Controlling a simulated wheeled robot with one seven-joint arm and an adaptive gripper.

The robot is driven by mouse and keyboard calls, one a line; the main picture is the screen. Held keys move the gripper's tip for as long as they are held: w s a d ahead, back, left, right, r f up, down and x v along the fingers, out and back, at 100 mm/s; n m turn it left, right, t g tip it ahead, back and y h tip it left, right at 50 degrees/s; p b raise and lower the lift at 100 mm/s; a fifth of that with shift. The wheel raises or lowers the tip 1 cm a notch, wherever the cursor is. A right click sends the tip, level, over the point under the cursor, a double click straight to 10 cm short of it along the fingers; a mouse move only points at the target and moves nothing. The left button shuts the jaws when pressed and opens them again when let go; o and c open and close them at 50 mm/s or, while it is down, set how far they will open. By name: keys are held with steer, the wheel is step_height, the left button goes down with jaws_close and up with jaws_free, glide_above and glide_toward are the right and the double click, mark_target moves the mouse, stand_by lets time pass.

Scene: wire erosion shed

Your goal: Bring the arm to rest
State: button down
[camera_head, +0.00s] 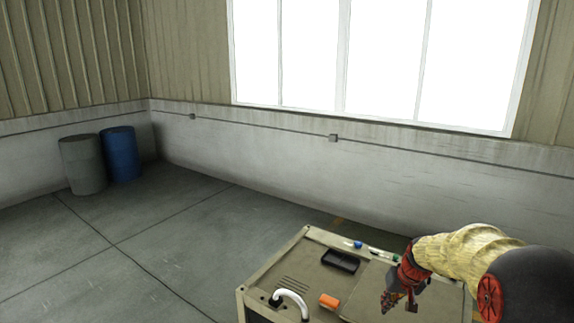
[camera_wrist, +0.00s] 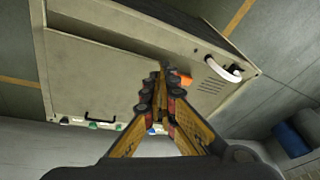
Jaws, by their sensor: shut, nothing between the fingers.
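My gripper (camera_head: 391,301) hangs over the right part of a beige cart top (camera_head: 300,262) in the head view. In the wrist view my gripper (camera_wrist: 160,80) has its fingers together with nothing between them. My arm comes in from the right edge of the head view, in a yellowish sleeve, bent down toward the cart. The gripper appears above the cart top; the exact gap cannot be told.
On the cart are a black tray (camera_head: 341,261), an orange block (camera_head: 329,300), a white curved handle (camera_head: 291,297) and small blue (camera_head: 358,244) and green items (camera_head: 396,258). A grey drum (camera_head: 82,165) and a blue drum (camera_head: 121,155) stand far left. The floor between is clear.

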steer(key=s+a+b, duration=0.3)
steer(key=s+b, duration=0.2)
steer(key=s, duration=0.7)
steer(key=s+a+f+n+t+b, duration=0.1)
steer(key=s+a+b, duration=0.3)
steer(key=s, duration=0.7)
steer(key=s+a+t+h+b, duration=0.1)
steer(key=s+a+b, duration=0.3)
steer(key=s+b, duration=0.3)
steer(key=s, duration=0.5)
steer(key=shift+s+f, duration=0.3)
steer(key=shift+f, duration=0.05)
